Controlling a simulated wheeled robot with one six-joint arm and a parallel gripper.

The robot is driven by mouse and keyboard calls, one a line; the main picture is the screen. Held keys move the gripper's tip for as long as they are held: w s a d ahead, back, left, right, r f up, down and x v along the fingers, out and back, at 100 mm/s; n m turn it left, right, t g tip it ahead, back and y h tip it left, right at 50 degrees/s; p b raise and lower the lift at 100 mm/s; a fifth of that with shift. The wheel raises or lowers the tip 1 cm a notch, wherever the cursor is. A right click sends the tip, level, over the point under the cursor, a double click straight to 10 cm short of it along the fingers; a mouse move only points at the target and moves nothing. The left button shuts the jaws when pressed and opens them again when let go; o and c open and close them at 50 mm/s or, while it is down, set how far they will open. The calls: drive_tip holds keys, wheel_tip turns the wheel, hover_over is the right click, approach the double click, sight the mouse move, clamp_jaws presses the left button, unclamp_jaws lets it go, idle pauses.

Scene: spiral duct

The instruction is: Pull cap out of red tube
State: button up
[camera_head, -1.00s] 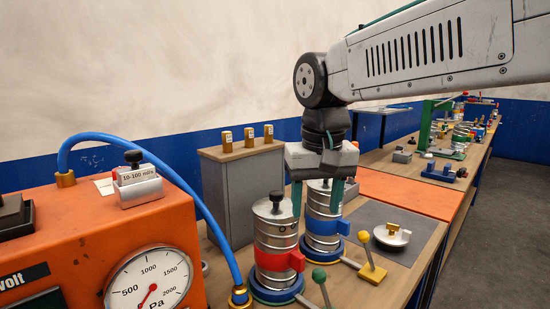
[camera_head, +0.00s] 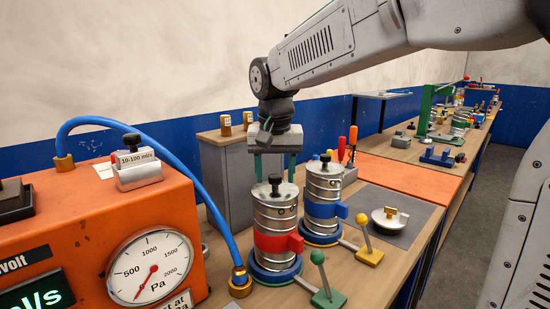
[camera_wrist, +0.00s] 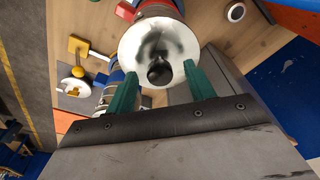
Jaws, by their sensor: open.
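The red tube (camera_head: 277,222) is a silver cylinder with a red band, upright on the near bench. Its cap (camera_head: 276,196) is a metal disc with a black knob (camera_head: 275,179) on top, seated in the tube's upper end. My gripper (camera_head: 275,180) is open and pointing down over the tube, its green fingers on either side of the knob in the picture. In the wrist view, the pale cap (camera_wrist: 135,52) and dark knob (camera_wrist: 160,74) lie between the fingertips (camera_wrist: 160,70), with gaps on both sides. Whether the fingertips have reached the knob's height is unclear.
A blue-banded tube (camera_head: 323,205) stands close behind, to the right. An orange gauge box (camera_head: 90,220) with a blue hose (camera_head: 200,190) stands left. A green-knobbed lever (camera_head: 319,270) and yellow-knobbed lever (camera_head: 363,232) stand right of the tubes. A grey cabinet (camera_head: 225,185) stands behind.

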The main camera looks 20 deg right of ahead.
sight(275, 176)
drive_tip(key=shift+f, duration=0.3)
clamp_jaws()
drive_tip(key=shift+r, duration=3.3)
